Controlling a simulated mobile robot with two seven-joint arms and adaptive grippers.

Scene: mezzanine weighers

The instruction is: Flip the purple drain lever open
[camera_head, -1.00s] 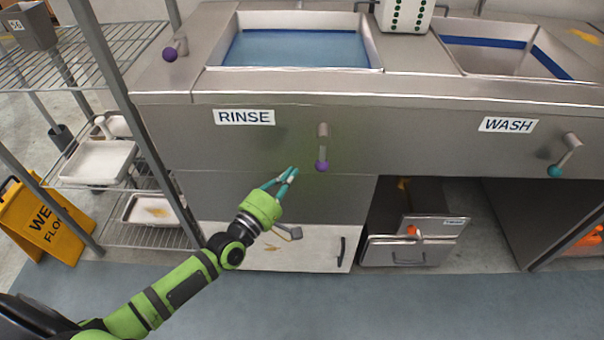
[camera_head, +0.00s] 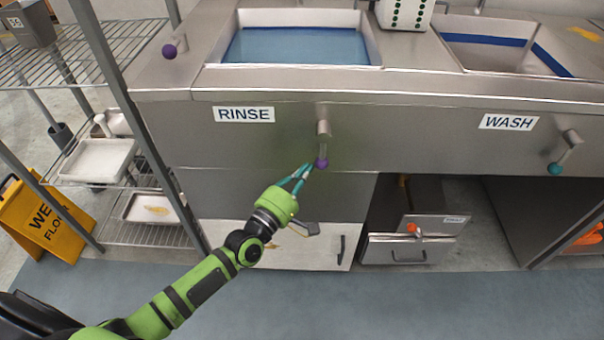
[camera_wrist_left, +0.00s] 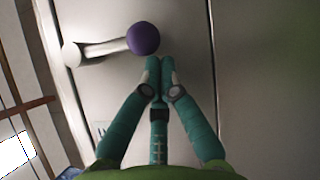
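In the left wrist view the purple knob (camera_wrist_left: 143,38) is close up, just beyond and slightly left of the fingertips. My left gripper (camera_head: 307,168) is beside the knob, on its lower left in the head view. In the wrist view its teal fingertips (camera_wrist_left: 160,66) meet with nothing between them. Whether they touch the knob I cannot tell. My right gripper is out of view.
A second purple knob (camera_head: 169,51) is at the sink's left end. A teal-knobbed lever (camera_head: 555,169) hangs below the WASH label. A wire rack (camera_head: 150,236) and yellow floor sign (camera_head: 42,218) stand left.

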